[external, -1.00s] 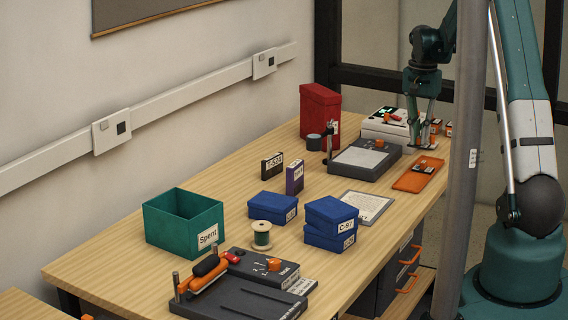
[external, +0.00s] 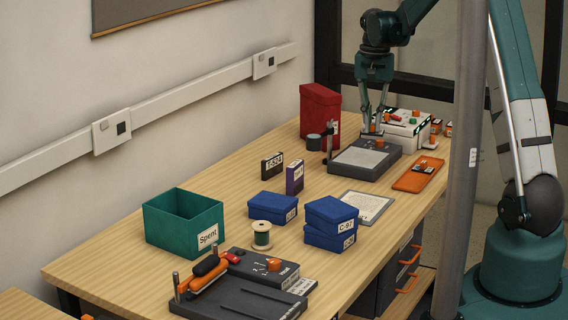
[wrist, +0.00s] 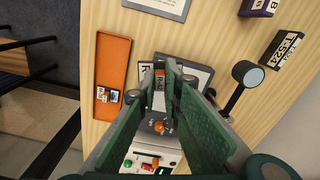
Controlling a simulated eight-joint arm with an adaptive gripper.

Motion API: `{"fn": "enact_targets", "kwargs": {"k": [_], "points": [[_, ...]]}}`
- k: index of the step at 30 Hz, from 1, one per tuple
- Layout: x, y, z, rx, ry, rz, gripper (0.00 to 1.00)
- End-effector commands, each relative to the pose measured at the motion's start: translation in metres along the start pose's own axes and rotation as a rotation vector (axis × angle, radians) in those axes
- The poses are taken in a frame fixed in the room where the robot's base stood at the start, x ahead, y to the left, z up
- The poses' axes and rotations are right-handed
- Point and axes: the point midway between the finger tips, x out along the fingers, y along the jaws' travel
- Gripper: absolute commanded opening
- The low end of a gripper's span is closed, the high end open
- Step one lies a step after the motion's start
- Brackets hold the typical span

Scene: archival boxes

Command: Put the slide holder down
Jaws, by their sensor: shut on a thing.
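My gripper (external: 374,134) is above the rear part of a grey viewing device (external: 350,168) with a pale plate. In the wrist view my gripper (wrist: 166,82) has its green fingers shut on a small slide holder (wrist: 159,82) with an orange end and a white label.
A magnifier on a post (wrist: 248,75) stands beside the device. An orange tray (external: 412,186) with small slides lies to the right. A white machine (external: 425,131) and a red box (external: 319,112) stand behind. Blue boxes (external: 330,222) and a teal bin (external: 170,222) are further forward.

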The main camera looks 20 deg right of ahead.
Motion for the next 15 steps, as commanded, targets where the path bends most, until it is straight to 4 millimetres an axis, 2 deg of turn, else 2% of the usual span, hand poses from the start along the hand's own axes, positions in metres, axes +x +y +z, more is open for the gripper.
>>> {"fn": "enact_targets", "kwargs": {"k": [1, 3, 15], "points": [[0.000, -0.015, 0.009, -0.026, 0.000, 0.000, 0.00], [0.000, -0.033, 0.019, -0.061, 0.000, 0.000, 0.00], [0.000, -0.131, 0.088, -0.254, 0.000, 0.000, 0.00]]}}
